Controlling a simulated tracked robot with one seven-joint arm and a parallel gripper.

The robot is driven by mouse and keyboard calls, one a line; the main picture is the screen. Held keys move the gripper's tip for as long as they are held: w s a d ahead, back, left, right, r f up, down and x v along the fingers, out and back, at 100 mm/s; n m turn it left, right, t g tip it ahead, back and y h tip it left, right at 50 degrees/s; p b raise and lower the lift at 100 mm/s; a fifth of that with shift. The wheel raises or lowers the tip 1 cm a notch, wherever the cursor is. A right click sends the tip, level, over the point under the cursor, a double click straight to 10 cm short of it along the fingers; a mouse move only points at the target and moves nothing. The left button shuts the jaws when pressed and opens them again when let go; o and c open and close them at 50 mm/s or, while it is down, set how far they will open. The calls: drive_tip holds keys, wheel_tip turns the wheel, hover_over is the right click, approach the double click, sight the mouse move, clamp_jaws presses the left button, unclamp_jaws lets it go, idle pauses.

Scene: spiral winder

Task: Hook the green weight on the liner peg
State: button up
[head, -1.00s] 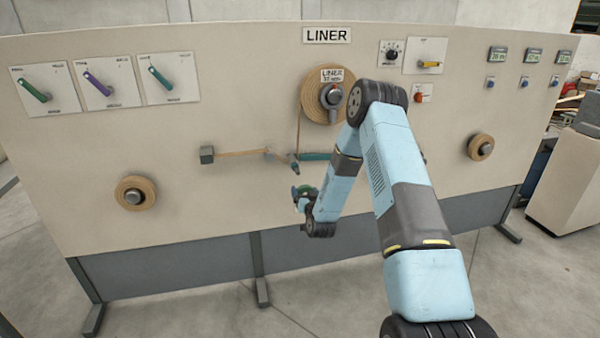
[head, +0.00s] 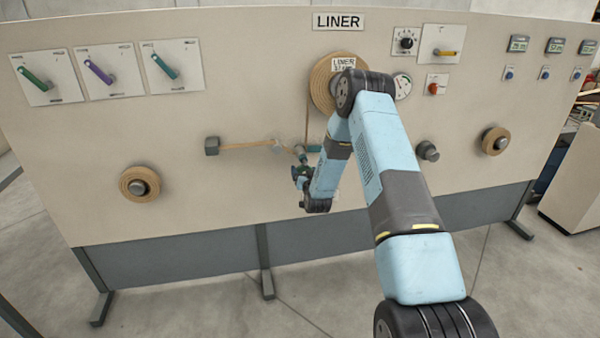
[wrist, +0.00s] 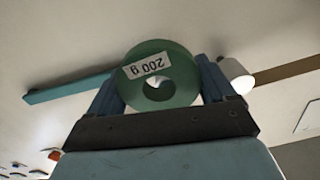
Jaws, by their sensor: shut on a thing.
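The green weight (wrist: 176,90) is a thick ring with a centre hole and a "200 g" label, upside down in the wrist view. My gripper (wrist: 163,88) is shut on it, one blue finger at each side. In the head view my gripper (head: 300,172) is small and partly hidden by my wrist, just below the bar and tape under the LINER roll. A pale round peg or roller end (wrist: 236,72) shows beside the right finger; I cannot tell whether it is the liner peg. The teal bar (wrist: 70,88) lies to the left of the weight.
The LINER roll (head: 323,90) is partly behind my arm. A tape runs left to a grey block (head: 212,146). Other rolls (head: 140,184) (head: 495,141) sit at left and right. Lever plates (head: 115,70) line the upper left. The panel below my gripper is clear.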

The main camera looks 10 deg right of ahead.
drive_tip(key=s+r, duration=0.1)
drive_tip(key=s, duration=1.4)
drive_tip(key=shift+s, duration=0.2)
idle(0.3)
idle(0.5)
